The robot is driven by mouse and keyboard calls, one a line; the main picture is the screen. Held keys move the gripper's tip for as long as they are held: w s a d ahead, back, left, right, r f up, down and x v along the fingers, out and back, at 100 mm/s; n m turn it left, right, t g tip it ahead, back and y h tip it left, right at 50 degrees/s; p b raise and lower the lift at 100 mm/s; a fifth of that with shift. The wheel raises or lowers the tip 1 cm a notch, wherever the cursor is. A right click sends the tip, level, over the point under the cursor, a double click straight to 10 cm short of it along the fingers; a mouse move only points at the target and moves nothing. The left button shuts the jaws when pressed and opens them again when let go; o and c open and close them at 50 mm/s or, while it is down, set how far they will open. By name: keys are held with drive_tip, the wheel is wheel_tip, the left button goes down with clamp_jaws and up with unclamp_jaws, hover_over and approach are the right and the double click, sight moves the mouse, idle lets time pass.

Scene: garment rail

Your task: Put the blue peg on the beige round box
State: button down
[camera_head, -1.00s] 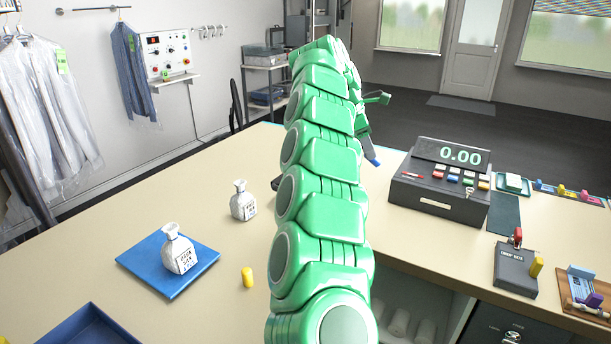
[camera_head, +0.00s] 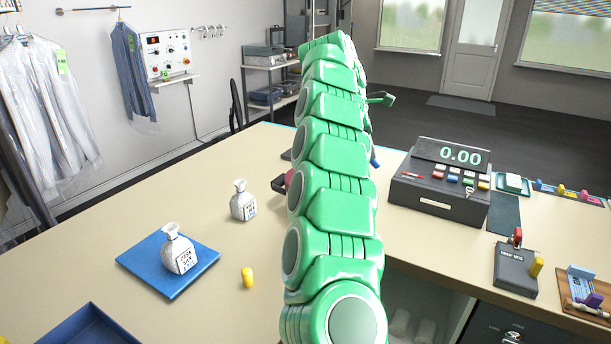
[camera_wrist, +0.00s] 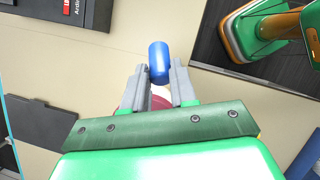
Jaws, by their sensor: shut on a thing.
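My gripper (camera_wrist: 158,85) is shut on the blue peg (camera_wrist: 159,60), which sticks out beyond the fingertips in the wrist view. In the head view my green arm hides the gripper, and only a small blue bit shows at the arm's right edge, probably the peg. I cannot make out a beige round box in either view. A dark red rounded thing (camera_wrist: 134,96) shows partly behind the fingers in the wrist view, with something whitish beside it; what they are I cannot tell.
A blue tray (camera_head: 80,335) is at front left. A cash register (camera_head: 440,190) and a key-drop box (camera_head: 515,268) stand on the right.

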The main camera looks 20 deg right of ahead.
drive_tip(key=shift+s+d+m+y, duration=0.1)
drive_tip(key=shift+s+m+y, duration=0.2)
drive_tip(key=shift+m, duration=0.3)
drive_tip(key=shift+r, duration=0.15)
drive_tip(key=shift+s+m+y, duration=0.1)
drive_tip(key=shift+m+y, duration=0.2)
drive_tip(key=shift+m, duration=0.1)
drive_tip(key=shift+s+a+f+m, duration=0.1)
drive_tip(key=shift+a+f+m, duration=0.1)
drive_tip(key=shift+m, duration=0.2)
drive_tip(key=shift+s+a+m+y, duration=0.1)
drive_tip(key=shift+a+m+y, duration=0.2)
drive_tip(key=shift+m+y, duration=0.4)
drive_tip(key=shift+a+r+m, duration=0.1)
drive_tip(key=shift+a+m, duration=0.1)
drive_tip(key=shift+m, duration=0.1)
drive_tip(key=shift+s+a+m+t+y, duration=0.1)
drive_tip(key=shift+a+m+t+y, duration=0.15)
drive_tip(key=shift+m, duration=0.25)
